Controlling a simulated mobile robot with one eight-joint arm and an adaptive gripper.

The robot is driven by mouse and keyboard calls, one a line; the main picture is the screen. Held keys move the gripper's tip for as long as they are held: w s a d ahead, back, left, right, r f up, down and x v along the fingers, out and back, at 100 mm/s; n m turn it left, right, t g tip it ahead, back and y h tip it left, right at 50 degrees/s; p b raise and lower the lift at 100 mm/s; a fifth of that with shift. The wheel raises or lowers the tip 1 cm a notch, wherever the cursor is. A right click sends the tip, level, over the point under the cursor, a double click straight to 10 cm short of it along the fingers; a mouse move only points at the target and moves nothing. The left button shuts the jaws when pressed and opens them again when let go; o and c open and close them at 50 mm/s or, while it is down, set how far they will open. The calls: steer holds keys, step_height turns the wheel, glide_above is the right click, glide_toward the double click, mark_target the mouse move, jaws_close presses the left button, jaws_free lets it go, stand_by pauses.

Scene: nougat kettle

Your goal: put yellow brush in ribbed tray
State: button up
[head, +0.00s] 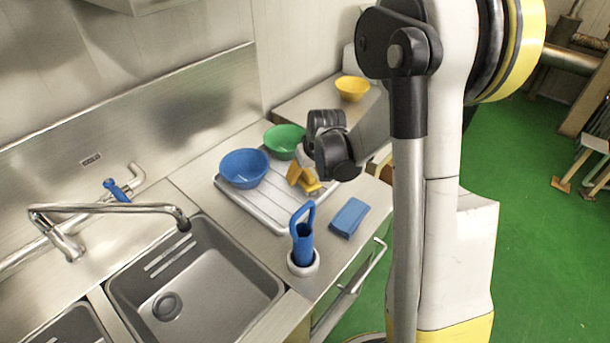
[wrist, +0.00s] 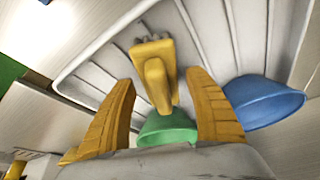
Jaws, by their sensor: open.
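The white ribbed tray (head: 262,212) lies on the steel counter right of the sink; its ribbed floor (wrist: 215,45) fills much of the wrist view. The yellow brush (wrist: 155,80) is over the tray floor in the wrist view, its toothed head away from me and its handle toward me. It seems to rest on the tray, though contact is hard to see. My gripper (wrist: 165,108) is open, its yellow fingers on either side of the brush with gaps visible. In the head view my gripper (head: 305,180) is over the tray's right part, and brush and fingers are hard to separate.
A blue bowl (head: 243,168) and a green bowl (head: 284,140) stand at the tray's back. A blue brush-like tool stands in a white holder (head: 303,262) at the front, beside a blue block (head: 349,217). A yellow bowl (head: 352,88) is farther back. The sink (head: 195,285) is left.

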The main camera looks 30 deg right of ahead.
steer(key=p+v, duration=0.3)
steer(key=v, duration=0.8)
steer(key=s+a+r+t, duration=0.1)
steer(key=s+a+r, duration=0.2)
steer(key=s, duration=0.3)
steer(key=s+a+r+t, duration=0.1)
steer(key=s+a+r, duration=0.2)
steer(key=s+a, duration=0.2)
steer(key=s+a+r, duration=0.4)
steer(key=s, duration=0.3)
steer(key=shift+a+r+t, duration=0.1)
steer(key=shift+t, duration=0.3)
